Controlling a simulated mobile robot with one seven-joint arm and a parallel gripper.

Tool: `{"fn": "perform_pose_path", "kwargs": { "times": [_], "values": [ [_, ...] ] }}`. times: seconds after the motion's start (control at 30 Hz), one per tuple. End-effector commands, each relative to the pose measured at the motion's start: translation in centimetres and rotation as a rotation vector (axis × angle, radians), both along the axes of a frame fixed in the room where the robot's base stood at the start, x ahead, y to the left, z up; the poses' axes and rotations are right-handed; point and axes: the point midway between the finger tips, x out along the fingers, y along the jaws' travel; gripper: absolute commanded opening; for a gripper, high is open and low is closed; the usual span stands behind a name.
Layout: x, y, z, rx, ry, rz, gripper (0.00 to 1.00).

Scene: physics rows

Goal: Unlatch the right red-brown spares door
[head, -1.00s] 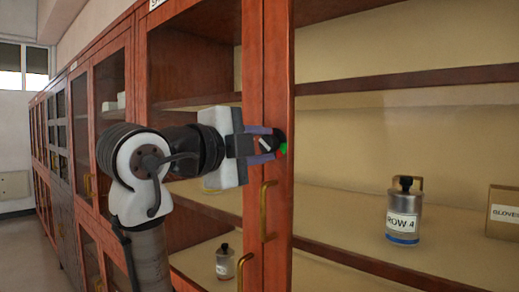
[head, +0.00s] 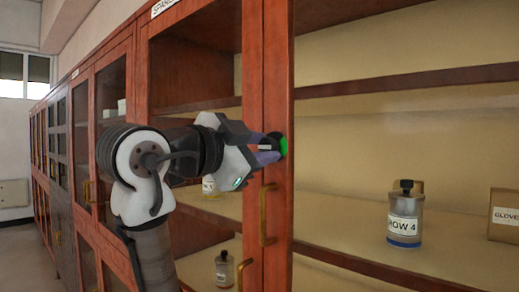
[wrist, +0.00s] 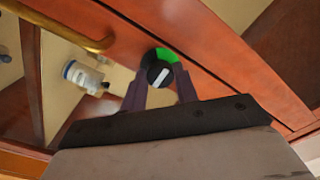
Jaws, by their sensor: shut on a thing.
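The right red-brown spares door (head: 279,60) is a wood frame around a large glass pane and looks closed. My gripper (head: 271,149) comes from the left and is shut on the latch knob, rolled to a tilt. In the wrist view its two dark fingers (wrist: 160,90) sit either side of the knob, partly hiding it.
Behind the glass are shelves with a "ROW 4" canister (head: 404,222), a gloves box (head: 503,215) and another jar (head: 224,269). More cabinets (head: 60,150) run along the wall at left.

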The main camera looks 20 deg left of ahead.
Motion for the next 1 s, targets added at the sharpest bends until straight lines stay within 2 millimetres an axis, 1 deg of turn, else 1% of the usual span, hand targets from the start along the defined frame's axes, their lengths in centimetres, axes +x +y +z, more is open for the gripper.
{"fn": "perform_pose_path", "kwargs": {
  "times": [0.47,0.5,0.63,0.67,0.9,1.0],
  "values": [
    [0.02,0.04,-0.03,-0.014,0.006,0.001,0.07],
    [0.02,0.03,-0.04,-0.014,0.006,0.001,0.32],
    [0.02,0.02,-0.03,-0.013,0.006,0.0,0.49],
    [0.02,0.02,-0.03,-0.013,0.006,0.0,0.51],
    [-0.01,0.01,-0.02,-0.012,0.004,0.0,0.51],
    [-0.37,0.16,-0.09,-0.011,0.004,0.0,0.51]
  ]
}}
